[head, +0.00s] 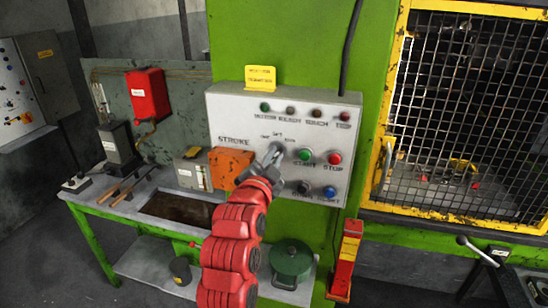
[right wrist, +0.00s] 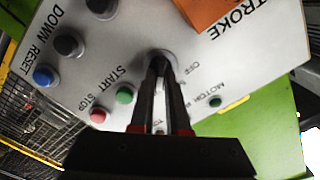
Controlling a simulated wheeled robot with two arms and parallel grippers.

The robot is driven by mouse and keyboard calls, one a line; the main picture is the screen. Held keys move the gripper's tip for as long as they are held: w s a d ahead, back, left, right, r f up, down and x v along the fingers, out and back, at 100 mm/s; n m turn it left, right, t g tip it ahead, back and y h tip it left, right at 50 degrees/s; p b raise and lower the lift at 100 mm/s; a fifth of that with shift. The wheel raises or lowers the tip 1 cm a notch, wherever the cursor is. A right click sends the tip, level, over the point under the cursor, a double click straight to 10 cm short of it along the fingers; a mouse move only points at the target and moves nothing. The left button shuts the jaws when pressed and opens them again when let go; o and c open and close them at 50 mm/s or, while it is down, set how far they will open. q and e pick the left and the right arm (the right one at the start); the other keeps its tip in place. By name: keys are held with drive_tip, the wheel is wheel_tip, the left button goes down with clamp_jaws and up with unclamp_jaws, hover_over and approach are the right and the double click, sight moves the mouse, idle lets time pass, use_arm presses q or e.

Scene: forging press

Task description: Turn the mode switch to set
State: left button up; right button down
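The mode switch (right wrist: 163,57) is a dark round knob on the grey control panel (head: 228,112), with the lettering OFF and others around it in the right wrist view. My right gripper (head: 274,154) reaches the panel at this switch and covers most of it in the head view. In the right wrist view its two dark fingers (right wrist: 160,68) stand close together with a narrow gap, their tips at the knob, and appear shut on it. The knob's pointer is hidden, so its setting cannot be told. My left gripper is not in view.
Close to the switch are a green start button (head: 305,154), a red stop button (head: 335,158), a black button (head: 304,187) and a blue reset button (head: 329,192). An orange box (head: 229,167) sits left of my gripper. A yellow-framed mesh guard (head: 460,110) stands at right.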

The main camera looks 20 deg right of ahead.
idle(0.3)
drive_tip(key=shift+f+n+b, duration=0.2)
drive_tip(key=shift+n+b, duration=0.6)
drive_tip(key=shift+b, duration=0.3)
drive_tip(key=shift+n+b, duration=0.75)
drive_tip(key=shift+n, duration=0.05)
drive_tip(key=shift+w+a+r+n+b, duration=0.1)
drive_tip(key=shift+n+b, duration=0.65)
drive_tip(key=shift+n, duration=0.65)
drive_tip(key=shift+w+a+r+n+b, duration=0.1)
drive_tip(key=shift+n+b, duration=0.6)
drive_tip(key=shift+n, duration=0.7)
drive_tip(key=c, duration=0.9)
unclamp_jaws()
drive_tip(key=shift+s, duration=0.1)
